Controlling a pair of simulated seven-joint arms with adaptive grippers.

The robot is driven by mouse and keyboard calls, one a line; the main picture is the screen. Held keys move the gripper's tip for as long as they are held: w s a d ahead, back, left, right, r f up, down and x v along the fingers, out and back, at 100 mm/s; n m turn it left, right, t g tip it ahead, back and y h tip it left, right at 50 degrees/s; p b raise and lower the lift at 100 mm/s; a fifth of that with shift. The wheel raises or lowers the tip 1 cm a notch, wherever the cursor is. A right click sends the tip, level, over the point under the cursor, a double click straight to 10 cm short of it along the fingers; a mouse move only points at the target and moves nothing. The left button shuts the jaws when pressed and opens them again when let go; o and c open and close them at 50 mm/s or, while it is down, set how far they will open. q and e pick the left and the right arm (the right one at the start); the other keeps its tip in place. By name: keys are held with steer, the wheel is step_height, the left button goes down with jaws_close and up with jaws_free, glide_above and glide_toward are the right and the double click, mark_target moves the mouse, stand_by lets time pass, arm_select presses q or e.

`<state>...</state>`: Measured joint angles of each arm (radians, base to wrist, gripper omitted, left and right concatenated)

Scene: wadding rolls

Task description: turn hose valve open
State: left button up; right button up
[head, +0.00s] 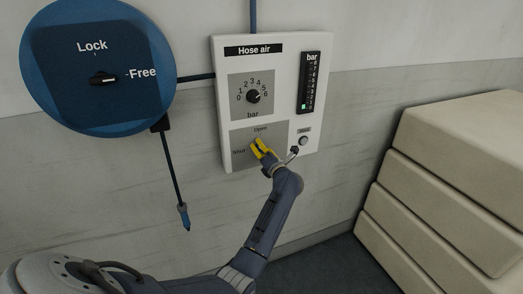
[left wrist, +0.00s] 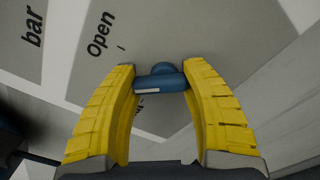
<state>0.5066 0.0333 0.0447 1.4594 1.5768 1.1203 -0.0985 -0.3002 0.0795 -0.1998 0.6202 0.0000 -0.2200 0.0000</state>
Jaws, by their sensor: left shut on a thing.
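The hose valve is a small blue handle (left wrist: 160,83) low on the white "Hose air" panel (head: 289,60). In the left wrist view the handle lies crosswise between the yellow fingertips. My left gripper (head: 262,148) is at the grey valve plate and is shut on the handle; its fingers also show in the left wrist view (left wrist: 160,88). The "Open" label (head: 260,129) is just above the fingers, and the "Shut" label (head: 238,151) is to their left. In the head view the fingers hide the handle, so its pointing direction is unclear. My right gripper is not seen.
A bar dial (head: 253,97) and a bar gauge (head: 309,82) sit above the valve. A small round button (head: 303,141) is close to its right. A blue reel (head: 92,110) with a Lock/Free knob hangs at left. Cream stacked blocks (head: 455,150) stand at right.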

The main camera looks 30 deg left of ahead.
arm_select(q)
steer(key=m, duration=0.4)
steer(key=shift+w+d+r, duration=0.1)
steer(key=shift+w+r, duration=0.05)
steer(key=shift+r, duration=0.25)
steer(key=shift+w+m, duration=0.1)
steer(key=shift+m, duration=1.7)
steer(key=shift+d+m, duration=0.1)
steer(key=shift+m, duration=0.2)
steer(key=o, duration=1.1)
steer(key=shift+w+d+f, duration=0.1)
steer(key=shift+f, duration=0.05)
steer(key=shift+o, duration=1)
steer(key=shift+f, duration=0.1)
steer(key=v, duration=1.2)
